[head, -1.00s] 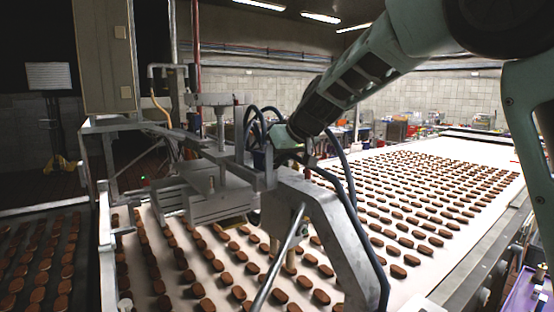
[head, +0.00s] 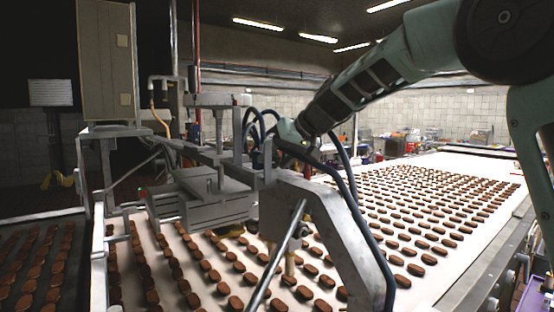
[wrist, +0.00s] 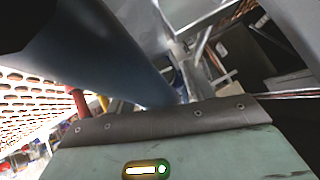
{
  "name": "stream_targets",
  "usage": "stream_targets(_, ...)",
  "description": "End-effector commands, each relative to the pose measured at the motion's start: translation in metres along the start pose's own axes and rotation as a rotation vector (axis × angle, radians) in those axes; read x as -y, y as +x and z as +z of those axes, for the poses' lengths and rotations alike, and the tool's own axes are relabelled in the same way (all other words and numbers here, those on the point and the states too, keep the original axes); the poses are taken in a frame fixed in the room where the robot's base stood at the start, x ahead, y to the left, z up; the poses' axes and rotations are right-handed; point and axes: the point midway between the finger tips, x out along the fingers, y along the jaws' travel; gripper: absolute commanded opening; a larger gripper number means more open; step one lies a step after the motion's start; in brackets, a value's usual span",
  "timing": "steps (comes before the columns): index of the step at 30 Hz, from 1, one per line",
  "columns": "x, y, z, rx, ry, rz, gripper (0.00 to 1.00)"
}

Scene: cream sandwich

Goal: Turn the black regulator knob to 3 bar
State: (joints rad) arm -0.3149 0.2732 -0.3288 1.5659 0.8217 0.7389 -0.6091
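I cannot make out the black regulator knob or its scale for certain in either view. My gripper (head: 288,132) is at the end of my pale green arm, at the machine's blue hoses (head: 344,165); its fingers are hidden or too small to read. In the wrist view a thick blue hose (wrist: 110,60) passes very close to the camera. A pale green block with a dark grey edge and a lit oval fills the bottom, and no fingertips show clearly. Whether anything is held cannot be seen.
A grey metal machine frame (head: 325,225) spans the white conveyor (head: 440,275), which carries many brown biscuits. A tall cabinet (head: 106,60) stands at the left. Hoses and brackets crowd the space around my gripper.

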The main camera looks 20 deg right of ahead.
Motion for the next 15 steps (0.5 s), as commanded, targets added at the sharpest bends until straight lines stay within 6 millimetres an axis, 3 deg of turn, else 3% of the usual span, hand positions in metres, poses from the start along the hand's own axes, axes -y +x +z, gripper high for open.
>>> stream_targets(9, 0.0, -0.003, -0.001, -0.003, -0.001, 0.0, 0.52)
stream_targets(15, 0.0, -0.03, 0.0, -0.007, -0.001, 0.0, 0.52)
